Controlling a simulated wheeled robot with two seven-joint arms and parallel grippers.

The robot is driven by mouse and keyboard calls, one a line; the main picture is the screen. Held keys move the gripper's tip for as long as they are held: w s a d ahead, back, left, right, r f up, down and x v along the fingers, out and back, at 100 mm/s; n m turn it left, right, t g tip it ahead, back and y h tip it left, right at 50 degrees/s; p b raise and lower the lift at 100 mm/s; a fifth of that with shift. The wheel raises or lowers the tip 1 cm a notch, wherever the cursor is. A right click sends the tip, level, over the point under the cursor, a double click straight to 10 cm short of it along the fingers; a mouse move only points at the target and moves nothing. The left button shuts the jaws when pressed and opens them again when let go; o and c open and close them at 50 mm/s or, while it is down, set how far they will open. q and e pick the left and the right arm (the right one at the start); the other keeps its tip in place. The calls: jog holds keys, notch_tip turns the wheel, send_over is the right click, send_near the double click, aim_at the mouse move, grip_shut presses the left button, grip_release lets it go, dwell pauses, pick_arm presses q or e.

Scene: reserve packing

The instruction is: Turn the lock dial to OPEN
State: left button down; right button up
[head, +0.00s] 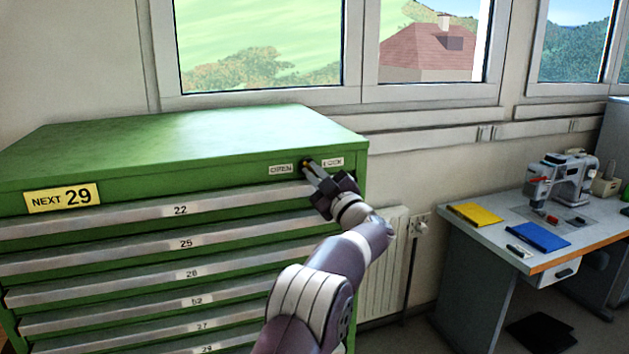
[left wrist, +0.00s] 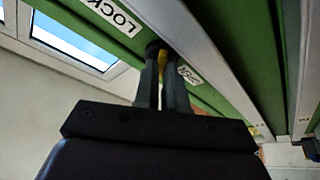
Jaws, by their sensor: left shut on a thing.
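The lock dial (head: 305,162) is a small dark knob with a yellow part, at the top right of the green cabinet's front (head: 225,176). The OPEN label (head: 280,169) is left of it and the LOCK label (head: 333,162) right of it. My left gripper (head: 311,171) is shut on the dial. In the left wrist view the fingers (left wrist: 162,62) close on the knob, between the LOCK label (left wrist: 116,15) and the OPEN label (left wrist: 190,75). The fingers hide much of the dial, so I cannot tell which way it points. My right gripper is out of view.
Shut drawers with grey fronts, such as drawer 22 (head: 180,211), lie below the dial. A yellow NEXT 29 sign (head: 62,198) is on the left. A radiator (head: 385,262) and a table (head: 474,226) with a sewing machine (head: 562,180) stand to the right. The cabinet top is clear.

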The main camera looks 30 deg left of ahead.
pick_arm(q)
jog(key=shift+f+n+g, duration=0.15)
jog(key=shift+n+g, duration=0.45)
jog(key=shift+n, duration=0.4)
jog(key=c, duration=1.2)
grip_release()
jog(key=shift+d, duration=0.25)
jog(key=b+v, duration=0.4)
jog(key=v, duration=0.8)
